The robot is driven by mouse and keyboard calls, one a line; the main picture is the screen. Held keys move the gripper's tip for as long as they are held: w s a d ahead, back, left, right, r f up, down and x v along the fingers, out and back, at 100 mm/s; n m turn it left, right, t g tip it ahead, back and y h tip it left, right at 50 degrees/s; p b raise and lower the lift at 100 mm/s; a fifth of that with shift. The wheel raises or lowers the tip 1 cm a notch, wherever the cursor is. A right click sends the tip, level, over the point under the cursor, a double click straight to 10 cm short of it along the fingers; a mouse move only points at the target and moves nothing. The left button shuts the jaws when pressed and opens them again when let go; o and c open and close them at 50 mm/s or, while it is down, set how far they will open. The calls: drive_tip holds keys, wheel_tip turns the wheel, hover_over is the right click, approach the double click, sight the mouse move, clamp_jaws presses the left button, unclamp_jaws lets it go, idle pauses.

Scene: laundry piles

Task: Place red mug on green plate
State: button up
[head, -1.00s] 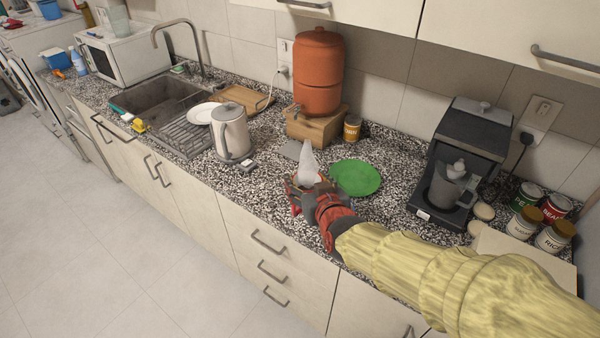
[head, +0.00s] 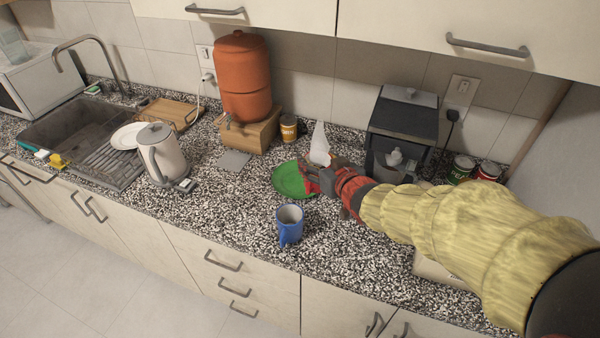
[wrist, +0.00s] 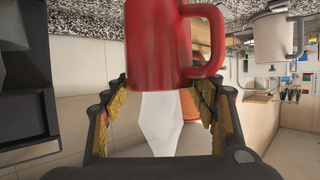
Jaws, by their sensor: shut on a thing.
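The red mug (wrist: 157,45) is between the fingers of my gripper (wrist: 163,92) in the wrist view, with its handle to the right. My gripper is shut on it. In the head view my gripper (head: 322,180) is at the right edge of the green plate (head: 290,182). A small part of the red mug shows there over the plate's right side; the rest is hidden by my gripper. I cannot tell whether the mug touches the plate. A white pointed shape (head: 319,145) rises above my gripper.
A blue mug (head: 290,226) stands on the counter in front of the plate. The coffee machine (head: 402,125) is behind my arm. An orange dispenser (head: 244,80) on a wooden stand and a small jar (head: 289,128) are behind the plate. A kettle (head: 161,155) stands left.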

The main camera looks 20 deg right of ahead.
drive_tip(key=shift+w+a+r+n+y, duration=0.1)
drive_tip(key=shift+w+a+n+y, duration=0.1)
drive_tip(key=shift+a, duration=0.3)
drive_tip(key=shift+w+a+r+n+y, duration=0.1)
drive_tip(key=shift+w+a, duration=0.1)
drive_tip(key=shift+a, duration=0.3)
drive_tip(key=shift+w+d+f+b, duration=0.1)
drive_tip(key=shift+w+f+b, duration=1.7)
drive_tip(key=shift+w+f, duration=1.55)
drive_tip(key=shift+w+d+f+b, duration=0.1)
drive_tip(key=shift+w+f+b, duration=1.65)
drive_tip(key=shift+w+f, duration=1.6)
drive_tip(key=shift+w+r, duration=0.1)
drive_tip(key=shift+w, duration=0.1)
drive_tip(key=o, duration=1.6)
drive_tip(key=shift+c, duration=0.2)
